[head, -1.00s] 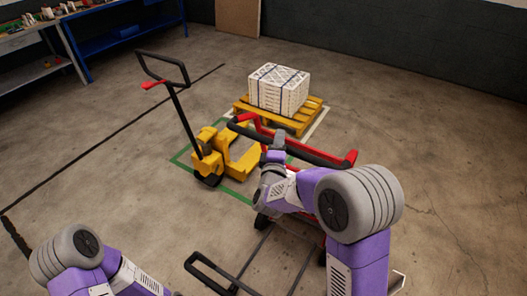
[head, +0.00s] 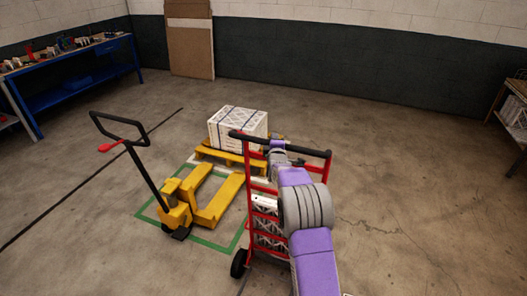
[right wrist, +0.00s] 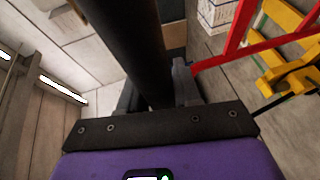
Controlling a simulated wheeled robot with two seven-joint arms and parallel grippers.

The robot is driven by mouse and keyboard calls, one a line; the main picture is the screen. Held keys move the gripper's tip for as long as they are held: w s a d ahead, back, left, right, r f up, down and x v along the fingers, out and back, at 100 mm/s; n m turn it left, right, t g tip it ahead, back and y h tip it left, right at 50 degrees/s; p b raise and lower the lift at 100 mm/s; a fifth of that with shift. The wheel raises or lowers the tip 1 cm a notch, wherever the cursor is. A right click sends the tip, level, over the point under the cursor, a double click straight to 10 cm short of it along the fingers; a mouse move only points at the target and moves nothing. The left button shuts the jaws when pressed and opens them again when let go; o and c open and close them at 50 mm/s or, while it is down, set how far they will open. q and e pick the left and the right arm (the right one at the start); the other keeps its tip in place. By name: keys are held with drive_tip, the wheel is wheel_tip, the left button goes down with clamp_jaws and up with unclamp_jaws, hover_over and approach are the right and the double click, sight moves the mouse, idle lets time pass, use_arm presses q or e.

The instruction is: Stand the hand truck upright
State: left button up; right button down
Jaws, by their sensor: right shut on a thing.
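The hand truck (head: 329,170) has a red frame, a black top bar and black wheels. In the head view it stands close to upright in front of me; any slight tilt is hard to judge. My right gripper (head: 275,147) is at its top bar, and my arm covers much of the frame's right half. In the right wrist view my right gripper (right wrist: 157,95) is shut around the black bar (right wrist: 125,40), with a finger on each side. White patterned surfaces show through the lower frame. My left gripper is out of view.
A yellow pallet jack (head: 177,213) stands left of the hand truck within a green floor outline (head: 148,216). Behind it, strapped white boxes (head: 237,127) sit on a yellow pallet (head: 222,156). A blue workbench (head: 80,90) is at the back left. Floor to the right is clear.

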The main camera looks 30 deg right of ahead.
drive_tip(key=shift+w+d+r, duration=0.35)
drive_tip(key=shift+w+d, duration=0.15)
drive_tip(key=shift+d, duration=0.3)
drive_tip(key=c, duration=1.1)
unclamp_jaws()
drive_tip(key=shift+o, duration=1)
drive_tip(key=shift+w+d+f, duration=0.1)
drive_tip(key=shift+w+d, duration=0.05)
drive_tip(key=shift+d, duration=0.05)
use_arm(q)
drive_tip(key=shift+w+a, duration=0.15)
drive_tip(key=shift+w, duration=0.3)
use_arm(e)
drive_tip(key=shift+f, duration=0.15)
